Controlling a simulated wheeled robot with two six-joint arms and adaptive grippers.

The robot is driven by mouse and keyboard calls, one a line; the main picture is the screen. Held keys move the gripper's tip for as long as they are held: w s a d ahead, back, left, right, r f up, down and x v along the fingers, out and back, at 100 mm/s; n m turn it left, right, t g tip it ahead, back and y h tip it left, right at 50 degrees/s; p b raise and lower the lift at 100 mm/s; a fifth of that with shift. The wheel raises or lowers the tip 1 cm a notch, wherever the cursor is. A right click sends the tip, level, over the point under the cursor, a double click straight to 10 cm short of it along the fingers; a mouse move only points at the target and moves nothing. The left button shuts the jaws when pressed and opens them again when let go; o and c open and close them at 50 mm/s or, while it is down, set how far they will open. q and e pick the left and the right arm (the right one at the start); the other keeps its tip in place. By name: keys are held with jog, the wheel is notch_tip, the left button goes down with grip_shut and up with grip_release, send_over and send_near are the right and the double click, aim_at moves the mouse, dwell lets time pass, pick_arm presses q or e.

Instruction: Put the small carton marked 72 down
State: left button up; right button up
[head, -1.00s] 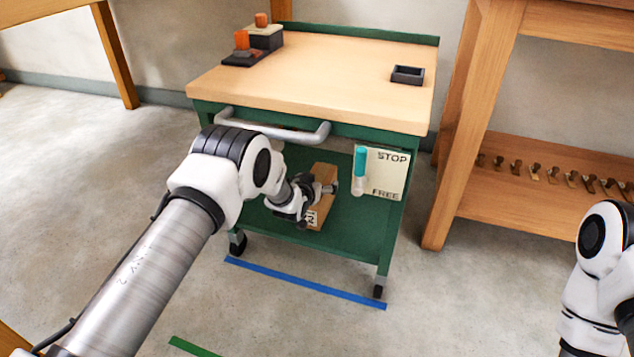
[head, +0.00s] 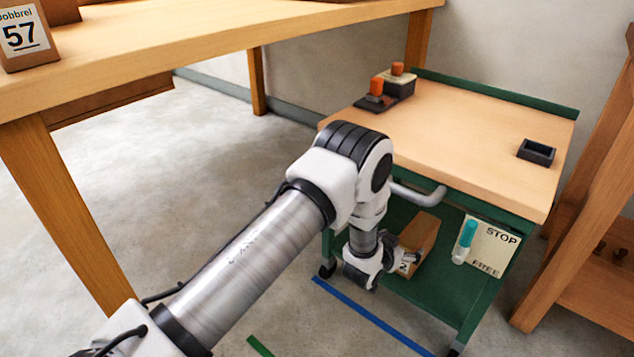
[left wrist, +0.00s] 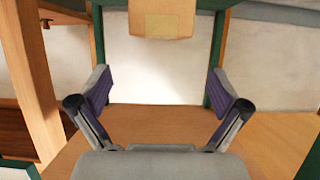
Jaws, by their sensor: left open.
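A brown carton (head: 422,236) stands on the lower shelf (head: 440,291) of the green cart. Only a "2" of its label shows past my gripper, so I cannot read the full number. My left gripper (head: 413,259) is in front of the carton's near side, low by the shelf's front. In the left wrist view the left gripper (left wrist: 160,86) is open, with its two purple-padded fingers wide apart and nothing between them. The carton (left wrist: 162,17) shows there at the top edge, beyond the fingertips. My right gripper is out of view.
The cart's wooden top (head: 470,140) carries orange-knobbed blocks (head: 392,84) and a black tray (head: 536,151). A grey handle (head: 425,195) hangs above the shelf. A box marked 57 (head: 23,38) stands on the left table.

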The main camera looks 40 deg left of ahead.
pick_arm(q)
jog(key=s+a+f+g, duration=0.1)
jog(key=s+f+g, duration=0.45)
jog(key=s, duration=0.85)
jog(key=s+f+g, duration=0.3)
jog(key=s+f, duration=0.5)
jog(key=s, duration=0.5)
jog(key=s+r+n+g, duration=0.1)
jog(key=s+g, duration=0.4)
jog(key=s, duration=1.1)
jog(key=shift+s, duration=0.35)
